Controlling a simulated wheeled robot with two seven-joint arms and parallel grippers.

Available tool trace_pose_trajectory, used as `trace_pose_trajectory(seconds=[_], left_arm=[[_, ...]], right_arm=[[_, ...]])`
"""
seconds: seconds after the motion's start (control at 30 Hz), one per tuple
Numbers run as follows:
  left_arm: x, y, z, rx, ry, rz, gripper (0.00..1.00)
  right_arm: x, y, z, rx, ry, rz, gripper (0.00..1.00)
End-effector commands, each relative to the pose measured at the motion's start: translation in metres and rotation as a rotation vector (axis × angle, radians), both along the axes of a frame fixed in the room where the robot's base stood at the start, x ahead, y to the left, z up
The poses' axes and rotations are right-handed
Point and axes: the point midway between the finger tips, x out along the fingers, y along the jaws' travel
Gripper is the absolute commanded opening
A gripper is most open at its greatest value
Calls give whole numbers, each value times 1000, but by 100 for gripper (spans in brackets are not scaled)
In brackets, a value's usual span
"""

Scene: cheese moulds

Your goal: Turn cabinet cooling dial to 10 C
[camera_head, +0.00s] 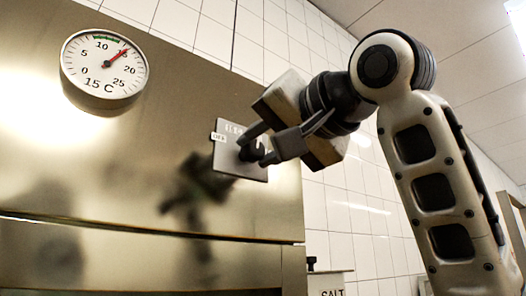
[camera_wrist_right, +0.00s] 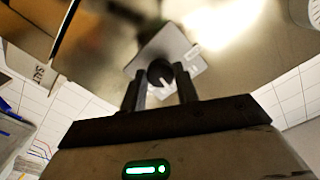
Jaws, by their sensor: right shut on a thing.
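The cabinet (camera_head: 60,180) is a brushed metal front on the left in the head view. Its round gauge (camera_head: 103,68) reads 15 C, with the red needle at about 15 and a green band near 10. The cooling dial is a dark knob (camera_wrist_right: 160,73) on a grey plate (camera_head: 226,160); the plate also shows in the right wrist view (camera_wrist_right: 150,52). My right gripper (camera_head: 258,150) is shut on the knob, its fingers on either side of it in the right wrist view (camera_wrist_right: 160,88). The fingers partly hide the knob in the head view. My left gripper is not in view.
A container marked SALT (camera_head: 330,282) stands right of the cabinet, low in the head view. White wall tiles (camera_head: 345,215) lie behind my right arm. A horizontal seam crosses the cabinet front below the plate.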

Motion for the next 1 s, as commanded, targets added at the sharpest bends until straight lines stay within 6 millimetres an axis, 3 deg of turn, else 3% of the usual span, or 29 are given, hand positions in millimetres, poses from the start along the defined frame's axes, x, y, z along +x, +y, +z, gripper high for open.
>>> trace_pose_trajectory(seconds=[0.4, 0.97, 1.0], left_arm=[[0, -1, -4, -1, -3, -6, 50], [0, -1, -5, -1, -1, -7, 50], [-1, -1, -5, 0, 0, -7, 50]], right_arm=[[0, 0, 0, 166, 120, -1, 7], [0, 0, 1, 191, 138, -1, 7], [0, 0, 1, 191, 138, -1, 38]])
